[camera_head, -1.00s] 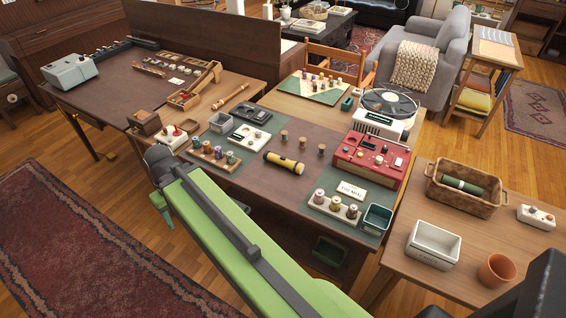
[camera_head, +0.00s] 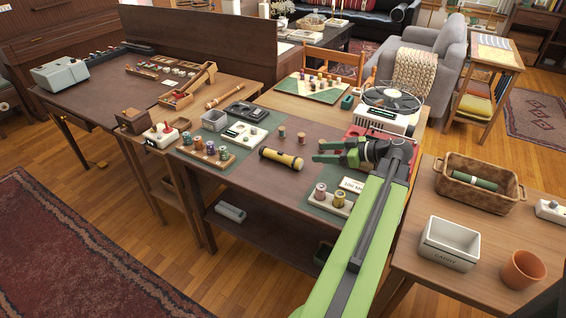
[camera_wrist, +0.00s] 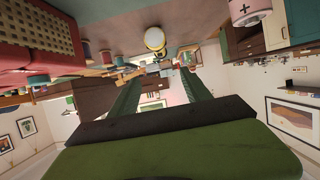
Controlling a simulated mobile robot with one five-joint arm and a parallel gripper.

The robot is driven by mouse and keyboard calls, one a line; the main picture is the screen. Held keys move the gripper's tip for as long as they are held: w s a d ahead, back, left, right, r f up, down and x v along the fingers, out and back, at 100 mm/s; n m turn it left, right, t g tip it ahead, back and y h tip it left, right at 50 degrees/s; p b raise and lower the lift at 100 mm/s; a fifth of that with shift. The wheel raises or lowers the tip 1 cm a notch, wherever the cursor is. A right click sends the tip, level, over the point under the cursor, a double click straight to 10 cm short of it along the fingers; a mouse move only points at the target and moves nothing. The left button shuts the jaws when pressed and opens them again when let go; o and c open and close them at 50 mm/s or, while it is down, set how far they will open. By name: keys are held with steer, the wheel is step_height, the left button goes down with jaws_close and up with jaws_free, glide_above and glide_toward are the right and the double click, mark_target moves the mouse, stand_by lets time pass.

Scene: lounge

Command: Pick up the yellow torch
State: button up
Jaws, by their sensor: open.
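The yellow torch (camera_head: 281,158) lies on the dark middle part of the desk, its black ends showing. In the wrist view the torch (camera_wrist: 155,39) shows end-on near the top middle, beyond the fingers. My gripper (camera_head: 318,152) is open and empty, a short way right of the torch, with its fingers pointing left toward it. The gripper and torch are apart. In the wrist view my gripper's two green fingers (camera_wrist: 163,88) are spread, with nothing between them that they touch.
A spool rack (camera_head: 208,150) stands left of the torch. Wooden pegs (camera_head: 282,131) stand behind it, and a tray of spools (camera_head: 329,199) is in front to the right. A red device (camera_head: 352,133) is partly hidden behind my arm. Bare desk surrounds the torch.

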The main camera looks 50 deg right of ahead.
steer(key=b, duration=0.5)
glide_toward(282, 153)
steer(key=x, duration=0.4)
steer(key=shift+f, duration=0.2)
steer(key=shift+w, duration=0.5)
steer(key=b+x, duration=0.1)
steer(key=x, duration=0.1)
steer(key=b+x, duration=0.1)
steer(key=x, duration=0.1)
steer(key=shift+w+f, duration=0.15)
steer(key=shift+f, duration=0.4)
steer(key=shift+w+a, duration=0.15)
steer(key=shift+w, duration=0.15)
jaws_close()
